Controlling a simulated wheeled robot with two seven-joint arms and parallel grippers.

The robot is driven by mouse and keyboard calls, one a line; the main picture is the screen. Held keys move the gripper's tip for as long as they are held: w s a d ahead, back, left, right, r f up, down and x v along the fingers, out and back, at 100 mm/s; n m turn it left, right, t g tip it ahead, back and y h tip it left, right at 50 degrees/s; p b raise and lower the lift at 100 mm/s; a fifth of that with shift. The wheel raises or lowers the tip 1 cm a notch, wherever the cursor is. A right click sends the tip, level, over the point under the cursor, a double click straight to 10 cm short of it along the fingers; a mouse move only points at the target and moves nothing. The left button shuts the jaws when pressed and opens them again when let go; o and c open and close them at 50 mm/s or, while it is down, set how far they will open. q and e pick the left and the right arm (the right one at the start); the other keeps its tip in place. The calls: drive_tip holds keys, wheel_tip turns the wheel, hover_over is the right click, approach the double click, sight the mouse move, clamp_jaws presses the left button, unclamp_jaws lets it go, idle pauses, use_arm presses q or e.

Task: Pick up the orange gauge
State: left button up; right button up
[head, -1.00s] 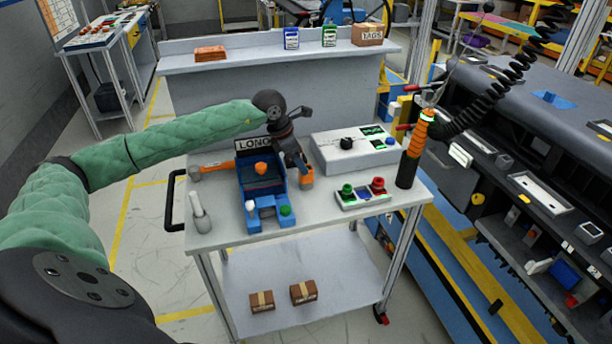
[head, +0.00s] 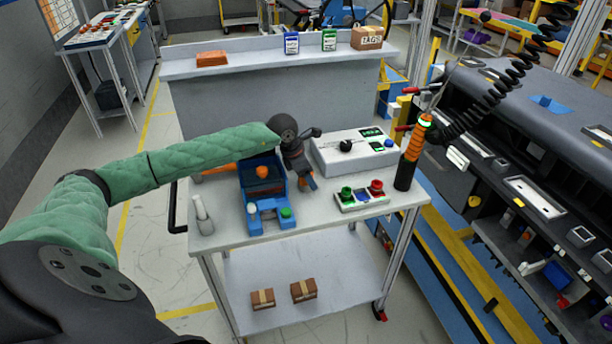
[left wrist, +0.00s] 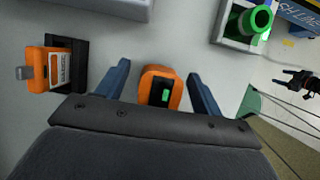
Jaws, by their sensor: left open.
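The orange gauge (left wrist: 160,88) has a small green-lit display and sits between the two blue fingers of my left gripper (left wrist: 157,92) in the left wrist view. Clear gaps show on both sides, so the fingers stand apart from it. In the head view my left gripper (head: 306,182) points down at the cart top, right of the blue fixture, and mostly hides the gauge. A small dark shape at the right edge of the left wrist view may be my right gripper (left wrist: 299,84); its jaws are unclear.
An orange device in a black holder (left wrist: 52,68) lies left of the gripper. The blue fixture (head: 270,220), white control box (head: 330,160), button box (head: 362,198) and an upright orange-and-black tool (head: 410,160) crowd the cart top (head: 325,215).

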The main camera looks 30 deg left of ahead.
use_arm(q)
drive_tip(key=c, duration=1.1)
